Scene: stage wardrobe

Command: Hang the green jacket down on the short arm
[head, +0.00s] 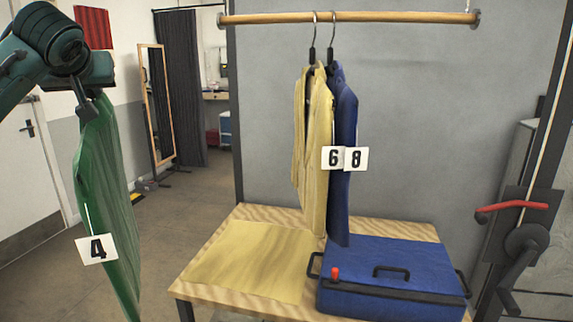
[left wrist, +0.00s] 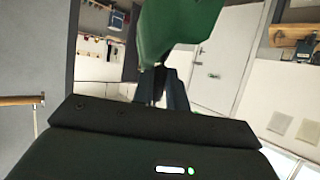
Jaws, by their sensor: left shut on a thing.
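The green jacket (head: 108,205) hangs at the left of the head view with a white tag numbered 4. My left gripper (head: 88,108) is shut at the top of it, holding it up in the air over the floor, left of the table. In the left wrist view, the green jacket (left wrist: 178,28) shows just beyond the dark fingers of the left gripper (left wrist: 163,90). My right gripper is not in view.
A wooden rail (head: 400,18) carries a yellow jacket (head: 311,150) and a blue jacket (head: 345,110), tagged 6 and 8. Below, a table (head: 215,240) bears a yellow cloth (head: 250,262) and a blue case (head: 395,275). A dark crank (head: 512,270) sits below the red arm.

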